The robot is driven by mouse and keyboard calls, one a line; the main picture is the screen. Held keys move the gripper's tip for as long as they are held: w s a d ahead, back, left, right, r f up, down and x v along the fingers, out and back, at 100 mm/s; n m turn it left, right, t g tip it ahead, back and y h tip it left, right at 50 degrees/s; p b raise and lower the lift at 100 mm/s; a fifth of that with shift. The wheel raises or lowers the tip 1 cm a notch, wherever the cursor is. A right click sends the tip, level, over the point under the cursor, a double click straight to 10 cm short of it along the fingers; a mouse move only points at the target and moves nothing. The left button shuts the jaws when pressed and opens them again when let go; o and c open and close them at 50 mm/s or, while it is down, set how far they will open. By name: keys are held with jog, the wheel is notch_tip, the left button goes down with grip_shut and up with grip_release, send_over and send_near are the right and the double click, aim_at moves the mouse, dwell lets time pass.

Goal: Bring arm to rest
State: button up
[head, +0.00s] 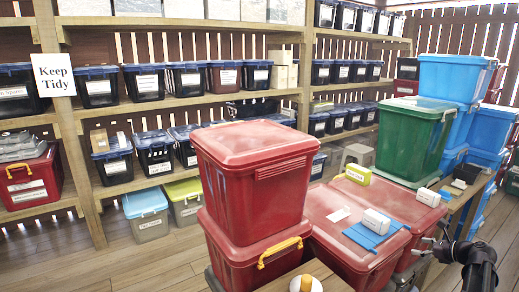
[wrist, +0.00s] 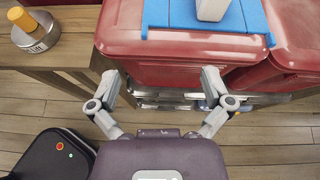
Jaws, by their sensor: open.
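My gripper (wrist: 160,74) is open and empty in the wrist view, its two grey fingers spread apart. In that view a red lidded bin (wrist: 165,72) with a blue piece (wrist: 185,14) on top lies beyond the fingertips; I cannot tell whether they touch it. In the head view my gripper (head: 437,243) and dark wrist show at the lower right, right of the red bin (head: 345,262).
Two stacked red bins (head: 254,170) stand at the centre. A green bin (head: 411,140) and blue bins (head: 452,76) stand at the right. Shelves of dark bins line the back. A metal weight with an orange knob (wrist: 35,30) stands on a wooden surface. Floor (head: 130,265) is clear at left.

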jog(key=s+a+f+n+g+h, duration=0.1)
jog(key=s+a+f+n+g, duration=0.1)
jog(key=a+n, duration=0.5)
jog(key=s+a+f+n+g+h, duration=0.1)
jog(key=a+f+n+g, duration=0.3)
jog(key=a, duration=1.1)
jog(key=s+a+f+n+g+h, duration=0.1)
jog(key=s+a+f+n+g, duration=0.2)
jog(key=a+n, duration=0.6)
jog(key=shift+s+a+f+n+g, duration=0.15)
jog(key=shift+s+a+f, duration=0.1)
jog(key=shift+a, duration=0.45)
jog(key=shift+s+a+f+n+g, duration=0.1)
jog(key=shift+s+a+n+g, duration=0.1)
jog(key=shift+a, duration=0.5)
jog(key=s+a+f+n+g+h, duration=0.1)
jog(key=s+a+n+h, duration=0.2)
jog(key=s+a+n, duration=0.3)
jog(key=shift+s+a+n+h, duration=0.2)
jog(key=shift+a+n+h, duration=0.2)
jog(key=shift+n, duration=0.65)
jog(key=shift+d, duration=0.1)
